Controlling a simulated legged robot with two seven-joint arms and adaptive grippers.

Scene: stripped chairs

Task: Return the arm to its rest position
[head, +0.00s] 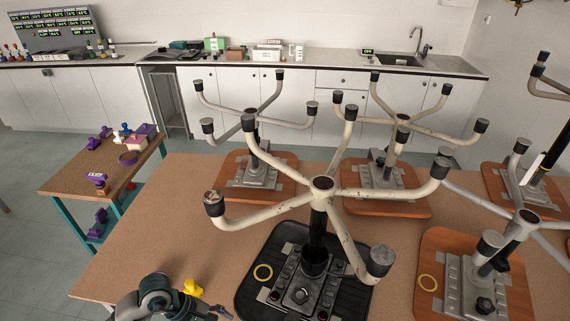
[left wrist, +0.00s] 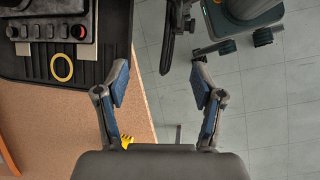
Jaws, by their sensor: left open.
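My left gripper (left wrist: 160,82) is open and empty in the left wrist view. Its two blue-padded fingers stand wide apart over the table edge and the grey tiled floor. In the head view my left arm (head: 160,298) shows at the bottom, at the table's near left edge. A small yellow object (head: 193,287) sits beside the arm; it also shows in the left wrist view (left wrist: 127,141), partly behind the left finger. My right arm and gripper are not in view.
The brown table (head: 160,215) carries several upturned chair bases. The nearest base (head: 322,186) stands on a black tray (head: 249,296) with a yellow ring (head: 263,272), right of my arm. A smaller side table (head: 72,178) stands at left. Open floor lies left of the table.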

